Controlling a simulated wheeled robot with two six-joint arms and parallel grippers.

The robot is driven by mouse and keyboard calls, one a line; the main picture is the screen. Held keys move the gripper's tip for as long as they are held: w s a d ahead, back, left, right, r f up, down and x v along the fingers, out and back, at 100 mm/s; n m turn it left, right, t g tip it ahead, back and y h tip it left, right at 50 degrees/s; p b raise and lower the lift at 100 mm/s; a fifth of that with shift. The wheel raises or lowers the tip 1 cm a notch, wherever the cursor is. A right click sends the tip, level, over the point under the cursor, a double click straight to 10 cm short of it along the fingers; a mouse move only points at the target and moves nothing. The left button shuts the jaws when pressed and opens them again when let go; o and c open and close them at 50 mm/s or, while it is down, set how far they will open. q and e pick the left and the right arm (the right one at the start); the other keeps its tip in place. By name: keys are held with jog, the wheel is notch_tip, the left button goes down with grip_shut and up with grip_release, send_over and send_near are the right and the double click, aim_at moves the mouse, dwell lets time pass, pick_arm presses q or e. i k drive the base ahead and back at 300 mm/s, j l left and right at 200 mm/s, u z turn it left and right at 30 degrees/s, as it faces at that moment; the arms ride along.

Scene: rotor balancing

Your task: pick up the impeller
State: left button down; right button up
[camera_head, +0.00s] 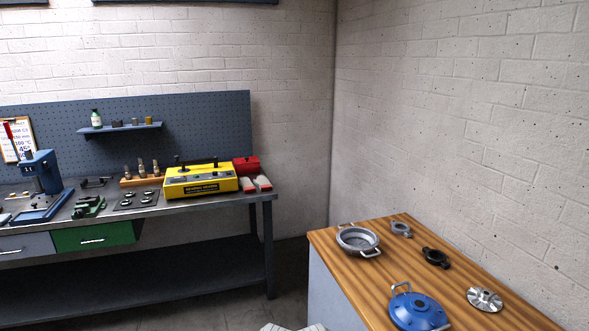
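A silver, round, finned part that looks like the impeller (485,299) lies on the wooden top of the cabinet (345,271) at the lower right. It rests near the right side of that top, apart from the other parts. Neither of my grippers shows in the head view, so their states cannot be seen.
On the same top are a blue flanged cover (418,311) with handles, a grey two-handled housing (358,241), a small grey ring part (401,229) and a black clamp-like part (436,258). A workbench (150,210) with a yellow case (201,182) stands at the left.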

aim_at(485, 300)
jog(key=i+z, duration=0.1)
jog(key=z, duration=2.5)
jog(key=j+z, duration=0.4)
jog(key=k+j+z, duration=0.15)
jog(key=j+z, duration=0.25)
jog(key=k+j+z, duration=0.15)
jog(key=j+z, duration=0.25)
jog(key=k+j+z, duration=0.2)
jog(key=j+z, duration=0.2)
jog(key=k+j+z, duration=0.3)
jog(key=k+j, duration=1.1)
